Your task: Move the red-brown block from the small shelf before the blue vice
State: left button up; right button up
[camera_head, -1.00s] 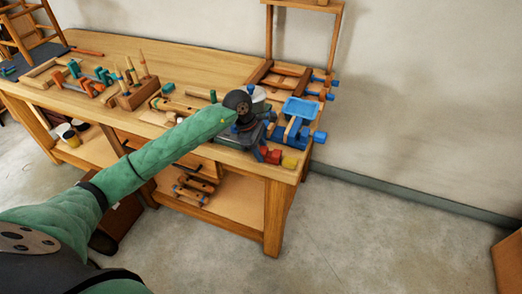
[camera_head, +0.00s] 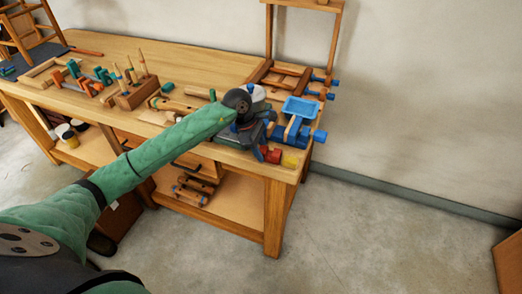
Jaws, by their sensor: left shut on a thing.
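The blue vice (camera_head: 298,112) stands at the right end of the wooden workbench (camera_head: 200,72). My left gripper (camera_head: 259,151) is at the bench's front right edge, to the left of and in front of the vice. It is shut on a small red-brown block (camera_head: 272,156) at its fingertips; the grip itself is mostly hidden by the dark wrist. A yellow piece (camera_head: 289,160) is just right of the block. I cannot tell whether the block touches the bench. I cannot make out the small shelf for certain. My right gripper is not in view.
Wooden clamps with blue ends (camera_head: 318,92) lie behind the vice. A peg holder (camera_head: 137,94) and several tools fill the bench's left and middle. A tall wooden frame (camera_head: 338,40) rises at the back right.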

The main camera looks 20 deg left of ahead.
pick_arm(q)
jog(key=shift+f+b, duration=0.3)
jog(key=shift+b, duration=0.15)
dwell(0.4)
jog(key=o, duration=1.4)
jog(key=shift+r, duration=0.1)
jog(key=shift+r+p, duration=0.45)
jog(key=shift+r, duration=3)
jog(key=shift+d, duration=0.1)
